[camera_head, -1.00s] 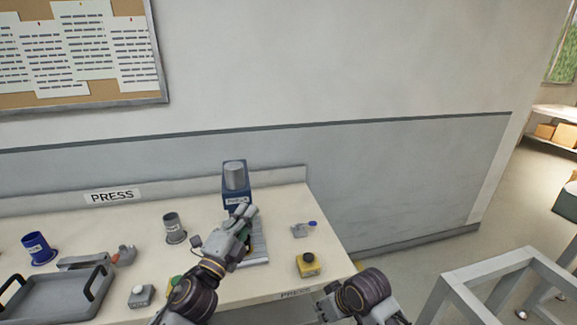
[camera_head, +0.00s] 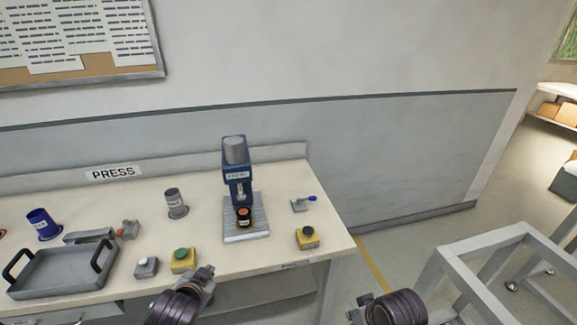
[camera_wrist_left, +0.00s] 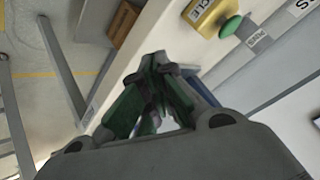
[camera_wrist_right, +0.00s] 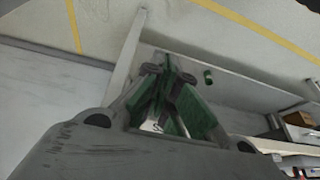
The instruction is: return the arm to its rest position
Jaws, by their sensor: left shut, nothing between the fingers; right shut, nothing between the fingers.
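My left gripper (camera_head: 205,274) is at the front edge of the bench in the head view, below the green-button box and apart from it. Its fingers are shut and empty in the left wrist view (camera_wrist_left: 160,62). My right gripper (camera_head: 360,302) is low at the bottom of the head view, to the right of the bench and only partly seen. In the right wrist view its fingers (camera_wrist_right: 168,68) are shut with nothing between them.
The bench (camera_head: 130,195) holds a blue press (camera_head: 236,165) with a dark, orange-topped piece on its plate, a grey tray (camera_head: 62,290), cups, and a yellow green-button box (camera_head: 183,262). A grey frame (camera_head: 450,258) stands at right. Open floor shows between.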

